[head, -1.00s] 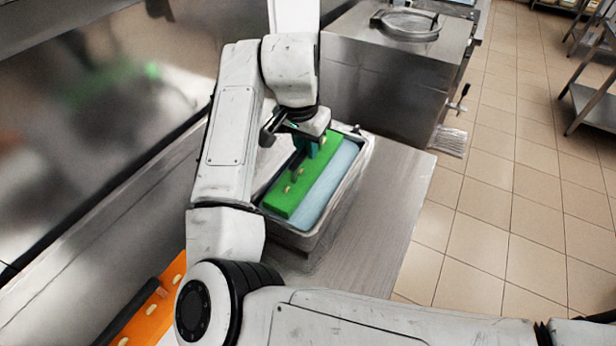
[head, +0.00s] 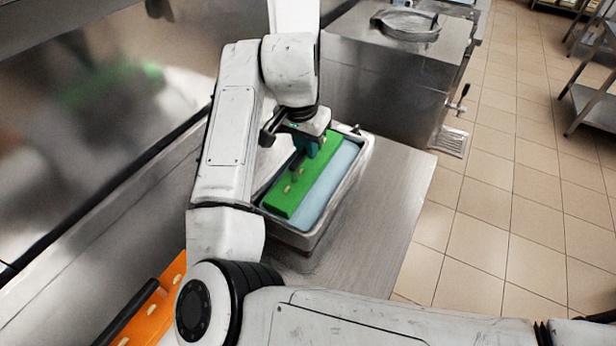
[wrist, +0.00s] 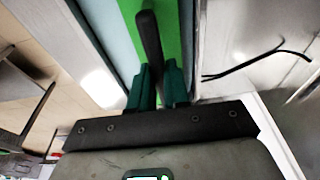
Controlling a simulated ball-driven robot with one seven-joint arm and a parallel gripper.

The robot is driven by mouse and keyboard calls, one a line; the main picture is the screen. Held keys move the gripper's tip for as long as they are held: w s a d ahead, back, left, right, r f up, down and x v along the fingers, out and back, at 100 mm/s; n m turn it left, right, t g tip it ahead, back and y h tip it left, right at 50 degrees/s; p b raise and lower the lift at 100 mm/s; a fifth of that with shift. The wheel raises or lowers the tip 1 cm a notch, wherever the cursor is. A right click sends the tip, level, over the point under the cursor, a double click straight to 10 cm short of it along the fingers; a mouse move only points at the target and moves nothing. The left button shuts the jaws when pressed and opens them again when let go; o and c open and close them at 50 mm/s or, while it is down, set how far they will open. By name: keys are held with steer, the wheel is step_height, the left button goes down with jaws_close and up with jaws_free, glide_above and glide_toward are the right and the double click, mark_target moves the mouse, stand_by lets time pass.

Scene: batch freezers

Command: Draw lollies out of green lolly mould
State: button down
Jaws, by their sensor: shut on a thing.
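The green lolly mould (head: 285,201) sits in a metal tub beside a pale blue strip. Several pale stick ends show along its top. A dark bar handle (head: 296,168) runs above the mould; it also shows in the wrist view (wrist: 149,38). My gripper (head: 308,147) is over the far part of the mould, with its teal fingers (wrist: 159,88) shut on the dark handle. The lollies' bodies are hidden inside the mould, and my gripper hides part of its top.
The metal tub (head: 330,219) stands on a steel counter (head: 385,220) with bare room to its right. An orange mould (head: 150,322) with a dark bar lies at lower left. A steel machine (head: 385,85) stands behind the tub. A steel wall borders the left.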

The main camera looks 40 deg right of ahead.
steer(key=shift+r+p, duration=1.55)
steer(key=shift+r, duration=0.1)
steer(key=shift+r+p, duration=0.9)
steer(key=shift+r, duration=2.7)
